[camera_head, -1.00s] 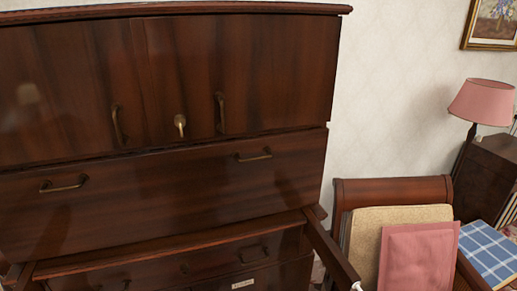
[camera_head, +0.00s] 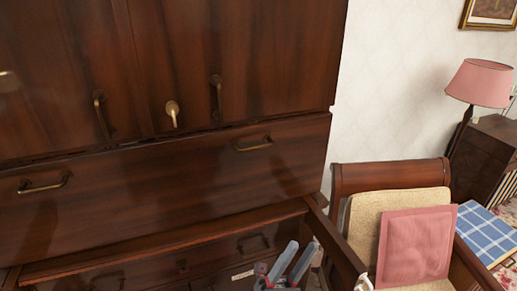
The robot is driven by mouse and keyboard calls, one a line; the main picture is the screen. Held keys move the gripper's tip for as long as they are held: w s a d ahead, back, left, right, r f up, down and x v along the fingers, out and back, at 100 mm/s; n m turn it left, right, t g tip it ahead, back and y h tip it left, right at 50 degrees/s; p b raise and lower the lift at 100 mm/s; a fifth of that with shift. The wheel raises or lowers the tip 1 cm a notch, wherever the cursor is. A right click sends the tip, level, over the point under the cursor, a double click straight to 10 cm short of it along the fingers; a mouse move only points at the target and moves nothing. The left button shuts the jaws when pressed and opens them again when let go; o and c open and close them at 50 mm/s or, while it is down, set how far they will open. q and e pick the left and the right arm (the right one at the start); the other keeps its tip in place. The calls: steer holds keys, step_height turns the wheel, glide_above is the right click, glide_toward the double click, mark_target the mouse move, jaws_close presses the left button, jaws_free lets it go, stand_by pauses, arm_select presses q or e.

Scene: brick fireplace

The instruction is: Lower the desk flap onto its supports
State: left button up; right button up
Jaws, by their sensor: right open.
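The dark wood desk stands tall before me. I take the broad panel with two brass bail handles, below the upper doors, to be the flap (camera_head: 160,193); it is upright, not lying flat. Below it, a wooden bar that looks like the right support (camera_head: 334,243) sticks out toward me at the right. Another bar shows partly at the lower left edge. My right gripper (camera_head: 290,262) is at the bottom of the view, open and empty, below the flap and left of the right bar, not touching the flap. My left gripper is out of view.
Upper doors with upright handles and a brass knob (camera_head: 172,110) rise above. A chair with a pink cushion (camera_head: 415,246) stands close on the right, beside a blue checked cloth item (camera_head: 487,240). A pink lamp (camera_head: 480,83) is farther back.

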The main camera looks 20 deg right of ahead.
steer(key=w+d+r+m+y, duration=0.1)
steer(key=w+r+y, duration=0.2)
steer(key=y, duration=0.1)
steer(key=n+t+y+b, duration=0.2)
steer(key=n+t+y, duration=0.4)
steer(key=t+y, duration=0.6)
glide_toward(255, 149)
steer(key=shift+g+y, duration=0.7)
steer(key=p+x, duration=0.1)
steer(key=x, duration=0.2)
steer(key=r+p+x, duration=0.1)
steer(key=p+x, duration=0.1)
steer(key=x, duration=0.1)
steer(key=p+x, duration=0.1)
steer(key=x, duration=0.2)
steer(key=shift+d+r+p, duration=0.15)
steer(key=shift+r+p, duration=0.2)
steer(key=shift+r, duration=0.1)
steer(key=shift+w+d, duration=0.4)
steer(key=shift+w, duration=0.15)
jaws_close()
